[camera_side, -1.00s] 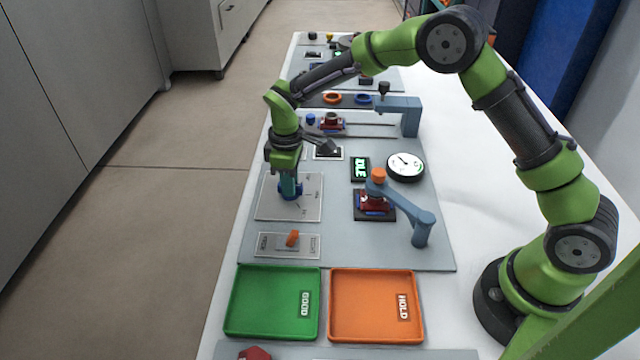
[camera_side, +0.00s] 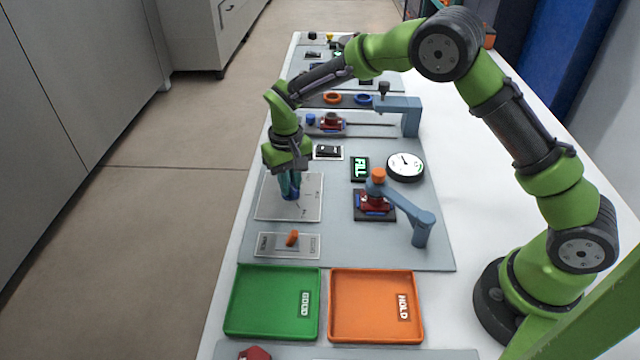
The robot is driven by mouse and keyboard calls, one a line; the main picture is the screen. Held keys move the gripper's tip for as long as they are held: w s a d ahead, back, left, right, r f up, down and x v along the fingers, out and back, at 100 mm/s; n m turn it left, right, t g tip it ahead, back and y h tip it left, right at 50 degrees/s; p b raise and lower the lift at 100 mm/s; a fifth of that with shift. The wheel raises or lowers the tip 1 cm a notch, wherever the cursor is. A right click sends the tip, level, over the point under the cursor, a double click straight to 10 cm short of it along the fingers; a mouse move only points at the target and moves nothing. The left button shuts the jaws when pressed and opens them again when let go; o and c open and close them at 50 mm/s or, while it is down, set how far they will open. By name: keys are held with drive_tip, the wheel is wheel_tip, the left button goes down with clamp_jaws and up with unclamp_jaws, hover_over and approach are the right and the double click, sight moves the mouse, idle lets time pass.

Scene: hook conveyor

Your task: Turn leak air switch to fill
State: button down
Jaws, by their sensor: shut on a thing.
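The leak air switch is a blue rotary knob (camera_side: 291,193) on a light square plate (camera_side: 308,209) with small printed marks. My gripper (camera_side: 289,190) points straight down over the plate, its dark fingers shut on the knob. The fingers hide most of the knob, so its exact pointing direction cannot be told. A small dark display (camera_side: 360,169) to the right shows green letters that look like "FIL". A round white gauge (camera_side: 405,166) is beside it.
A clamp with an orange top (camera_side: 378,175) and blue-grey arm (camera_side: 415,211) stands right of the plate. An orange lever switch (camera_side: 292,238) is in front. A green tray (camera_side: 232,331) and an orange tray (camera_side: 338,335) are nearer. A black rocker switch (camera_side: 327,151) is behind.

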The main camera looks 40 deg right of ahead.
drive_tip(key=shift+m, duration=0.6)
drive_tip(key=c, duration=1.1)
unclamp_jaws()
drive_tip(key=shift+r, duration=0.1)
wheel_tip(320, 180, up, 17)
drive_tip(key=shift+f, duration=0.1)
